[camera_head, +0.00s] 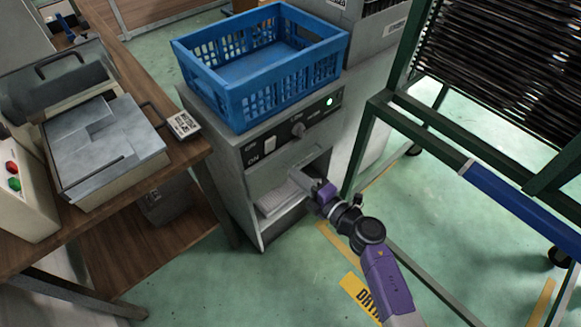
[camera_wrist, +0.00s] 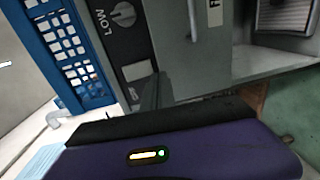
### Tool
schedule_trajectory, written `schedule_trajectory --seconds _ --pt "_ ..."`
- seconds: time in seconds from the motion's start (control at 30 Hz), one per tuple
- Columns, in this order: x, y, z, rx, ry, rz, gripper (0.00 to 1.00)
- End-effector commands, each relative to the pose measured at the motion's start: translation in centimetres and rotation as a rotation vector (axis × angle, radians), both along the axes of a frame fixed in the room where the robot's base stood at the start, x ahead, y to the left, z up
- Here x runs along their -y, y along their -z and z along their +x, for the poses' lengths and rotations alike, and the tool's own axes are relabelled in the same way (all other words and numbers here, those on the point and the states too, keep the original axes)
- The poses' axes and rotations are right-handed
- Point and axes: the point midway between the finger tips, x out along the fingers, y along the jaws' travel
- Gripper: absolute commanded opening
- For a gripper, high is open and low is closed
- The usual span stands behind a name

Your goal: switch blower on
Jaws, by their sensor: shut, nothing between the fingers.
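The blower is a grey cabinet (camera_head: 226,150) with a dark control panel on its upper front. I cannot tell which way the rocker is tilted. My gripper (camera_head: 297,180) is shut and empty, in front of the cabinet just below the panel, apart from the switch as far as I can see. In the wrist view the knob (camera_wrist: 123,14) shows beside the word LOW, and the pale switch (camera_wrist: 137,71) is near my fingers (camera_wrist: 150,94).
A blue plastic crate (camera_head: 237,105) stands on the cabinet. An open recess with a light-coloured piece (camera_head: 285,195) is below the panel. A wooden table (camera_head: 187,150) with a metal press stands left. A green rack frame (camera_head: 372,140) stands close on the right.

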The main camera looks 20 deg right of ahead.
Motion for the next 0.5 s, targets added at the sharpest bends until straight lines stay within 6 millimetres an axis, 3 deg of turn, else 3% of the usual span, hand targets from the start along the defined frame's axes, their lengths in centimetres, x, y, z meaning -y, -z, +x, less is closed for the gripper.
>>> schedule_trajectory --seconds 0.3,0.5 --pt "1.5 0.9 -4.6 -0.002 0.0 -0.001 0.0" --pt "1.8 1.0 -5.7 0.001 -0.002 0.0 0.0"
